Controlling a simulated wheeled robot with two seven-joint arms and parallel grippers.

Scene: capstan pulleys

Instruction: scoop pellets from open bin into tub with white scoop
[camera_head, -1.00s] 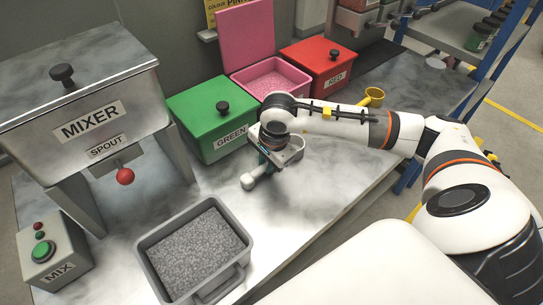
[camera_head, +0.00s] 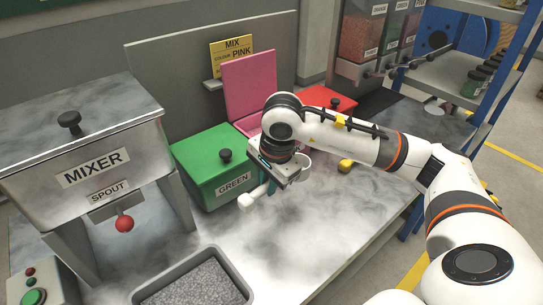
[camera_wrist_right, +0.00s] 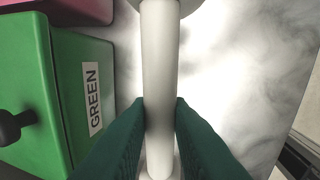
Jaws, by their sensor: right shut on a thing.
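My right gripper (camera_head: 270,184) is shut on the handle of the white scoop (camera_head: 248,200), over the bench in front of the green bin. In the right wrist view its dark green fingers press both sides of the white handle (camera_wrist_right: 159,75). The scoop's cup (camera_head: 304,168) shows partly beside the wrist. The open bin (camera_head: 248,125) is pink with its pink lid (camera_head: 249,84) raised; my arm hides most of it, and its pellets are hidden now. The grey tub (camera_head: 158,295) at the bottom holds grey pellets (camera_head: 197,286). My left gripper is out of view.
The closed green bin (camera_head: 205,155) stands left of the pink one. A red bin (camera_head: 318,97) stands to the right, partly behind my arm. The mixer (camera_head: 95,165) is at the left. A yellow object (camera_head: 345,166) lies beyond my wrist. The bench's right side has clear room.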

